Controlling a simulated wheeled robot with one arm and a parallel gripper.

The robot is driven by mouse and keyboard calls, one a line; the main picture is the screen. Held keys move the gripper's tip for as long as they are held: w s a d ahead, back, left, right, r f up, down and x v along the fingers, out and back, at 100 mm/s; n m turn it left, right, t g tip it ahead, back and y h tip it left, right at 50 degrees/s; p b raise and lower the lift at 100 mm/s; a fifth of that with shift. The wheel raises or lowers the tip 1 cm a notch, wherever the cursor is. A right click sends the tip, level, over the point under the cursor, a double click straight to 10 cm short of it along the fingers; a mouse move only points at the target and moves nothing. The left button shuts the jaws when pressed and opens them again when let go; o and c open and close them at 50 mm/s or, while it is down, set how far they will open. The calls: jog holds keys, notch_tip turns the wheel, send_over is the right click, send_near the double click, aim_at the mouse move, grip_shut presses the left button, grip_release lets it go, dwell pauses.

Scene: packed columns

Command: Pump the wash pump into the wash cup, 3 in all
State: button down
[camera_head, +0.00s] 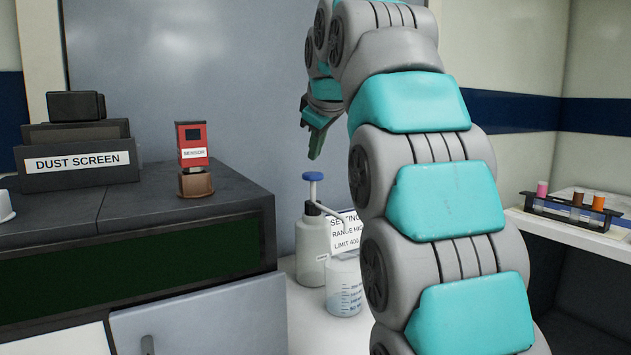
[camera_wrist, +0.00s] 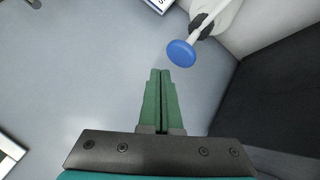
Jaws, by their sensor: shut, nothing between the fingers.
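The wash pump (camera_head: 311,242) is a pale bottle with a dark collar, a white spout and a blue pump head (camera_head: 312,177). It stands upright on the white counter. The wash cup (camera_head: 344,285) is a clear beaker with blue markings, standing just right of the pump under the spout side; my arm hides part of its right edge. My gripper (camera_head: 314,153) is shut and empty, pointing down above the blue head and apart from it. In the wrist view my shut green fingers (camera_wrist: 160,73) lie below and left of the blue pump head (camera_wrist: 181,53).
A settings card (camera_head: 346,230) stands behind the cup. Left is a dark cabinet with a red sensor (camera_head: 192,145) on a brown base and a dust screen box (camera_head: 78,163). A rack with several capped vials (camera_head: 573,208) sits on the right shelf.

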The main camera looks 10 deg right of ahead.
aim_at(315, 174)
jog(key=shift+f, duration=0.6)
dwell(1.6)
jog(key=shift+f+b, duration=0.4)
jog(key=shift+b, duration=0.05)
jog(key=shift+f+b, duration=1.2)
jog(key=shift+f, duration=0.5)
dwell(1.6)
jog(key=shift+r, duration=0.15)
jog(key=shift+r+p, duration=1.85)
jog(key=shift+r, duration=0.15)
